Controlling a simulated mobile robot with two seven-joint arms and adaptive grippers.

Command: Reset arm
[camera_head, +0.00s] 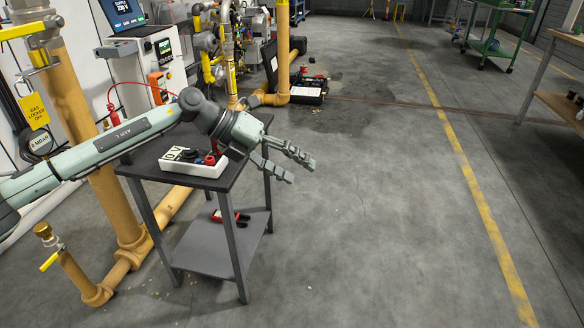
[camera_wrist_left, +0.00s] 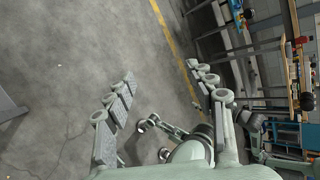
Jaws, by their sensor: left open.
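My left arm reaches in from the left in the head view, across the top of a small dark table (camera_head: 236,172). My left gripper (camera_head: 300,168) is open and empty, past the table's right edge above bare floor. My right gripper is not in the head view.
A white device with dark knobs (camera_head: 195,168) sits on the table under my left arm. A red item (camera_head: 228,215) lies on the lower shelf. Yellow gas pipes (camera_head: 85,130) stand left. A green cart (camera_head: 490,45) and workbench (camera_head: 555,100) stand right. The middle floor is clear.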

